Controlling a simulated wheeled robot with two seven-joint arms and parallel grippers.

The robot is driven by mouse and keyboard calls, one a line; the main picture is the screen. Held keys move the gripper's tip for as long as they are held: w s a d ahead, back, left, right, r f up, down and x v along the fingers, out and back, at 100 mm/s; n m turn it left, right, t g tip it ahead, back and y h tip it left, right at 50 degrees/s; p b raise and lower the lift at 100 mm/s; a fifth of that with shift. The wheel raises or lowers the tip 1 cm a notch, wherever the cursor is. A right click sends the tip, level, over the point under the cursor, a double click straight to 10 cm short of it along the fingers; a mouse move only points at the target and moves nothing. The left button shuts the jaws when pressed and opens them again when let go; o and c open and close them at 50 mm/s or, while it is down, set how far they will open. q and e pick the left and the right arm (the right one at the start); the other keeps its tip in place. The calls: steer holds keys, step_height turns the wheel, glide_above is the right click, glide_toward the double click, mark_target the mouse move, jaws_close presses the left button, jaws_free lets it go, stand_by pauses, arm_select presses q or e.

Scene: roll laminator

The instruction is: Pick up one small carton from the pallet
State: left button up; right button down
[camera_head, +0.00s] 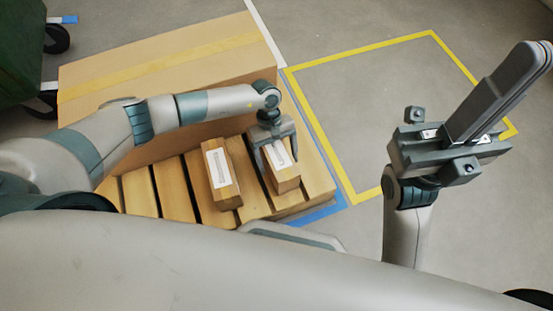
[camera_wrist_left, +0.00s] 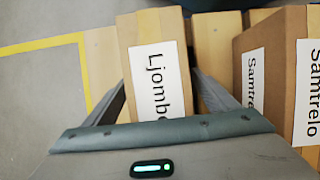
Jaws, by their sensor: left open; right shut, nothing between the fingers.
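Two small brown cartons with white labels lie on a wooden pallet (camera_head: 177,190). The right one (camera_head: 286,179) has my left gripper (camera_head: 277,150) over it. In the left wrist view this carton (camera_wrist_left: 125,40), labelled "Ljombo", shows between the two open fingers (camera_wrist_left: 162,95); whether they touch it I cannot tell. The other small carton (camera_head: 222,185) lies to its left in the head view; a carton labelled "Samtrelo" (camera_wrist_left: 268,50) stands at the right in the left wrist view. My right gripper (camera_head: 515,80) is shut and empty, raised at the right.
A large carton (camera_head: 160,65) with a yellow band stands behind the small ones. A yellow floor outline (camera_head: 360,50) encloses bare floor to the right. A green wheeled bin (camera_head: 20,50) is at the far left. Blue tape (camera_head: 322,213) marks the pallet's corner.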

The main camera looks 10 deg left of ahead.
arm_select(q)
steer(key=shift+f, duration=0.15)
stand_by(0.3)
steer(key=c, duration=1.6)
